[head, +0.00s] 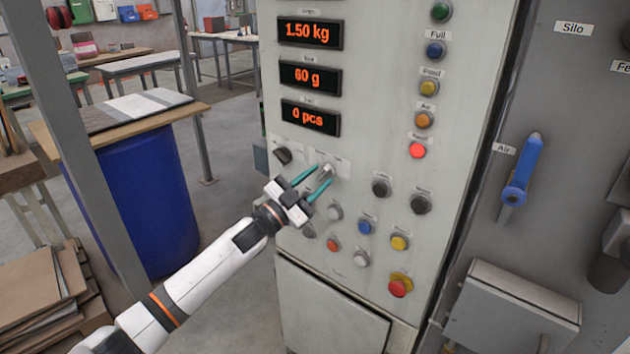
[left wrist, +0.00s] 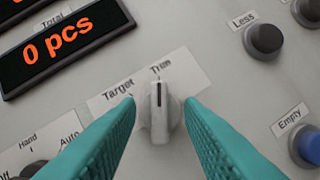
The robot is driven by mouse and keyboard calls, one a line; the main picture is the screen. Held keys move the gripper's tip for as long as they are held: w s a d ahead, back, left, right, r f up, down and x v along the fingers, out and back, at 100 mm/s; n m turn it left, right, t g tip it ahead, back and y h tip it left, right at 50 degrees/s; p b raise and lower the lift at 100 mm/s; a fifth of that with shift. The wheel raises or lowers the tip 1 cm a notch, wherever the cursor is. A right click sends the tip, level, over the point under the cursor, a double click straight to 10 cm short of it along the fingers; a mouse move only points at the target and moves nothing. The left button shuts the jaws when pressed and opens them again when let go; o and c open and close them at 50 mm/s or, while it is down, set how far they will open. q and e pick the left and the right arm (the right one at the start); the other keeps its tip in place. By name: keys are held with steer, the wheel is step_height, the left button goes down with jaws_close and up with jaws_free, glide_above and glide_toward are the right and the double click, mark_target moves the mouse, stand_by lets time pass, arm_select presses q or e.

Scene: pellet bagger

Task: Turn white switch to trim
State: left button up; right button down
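The white switch (left wrist: 160,112) is a knob on the panel, with its dark pointer line straight up in the left wrist view, towards the "Trim" label. The "Target" label lies to the left of it. In the head view the switch (head: 327,172) sits below the "0 pcs" display. My left gripper (head: 315,185) is at the panel, its teal fingers on either side of the switch. In the left wrist view the fingers (left wrist: 161,102) are open, with a visible gap to the knob on both sides. My right gripper is not in view.
A black switch (head: 283,155) sits left of the white one, and dark buttons (head: 381,187) to the right. Below are several coloured buttons and a red one on yellow (head: 400,286). A blue handle (head: 522,170) is on the right. A blue barrel (head: 145,205) stands left.

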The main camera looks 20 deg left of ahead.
arm_select(q)
steer(key=b+v, duration=0.2)
steer(key=v, duration=1)
steer(key=shift+b, duration=0.4)
steer(key=shift+f, duration=0.1)
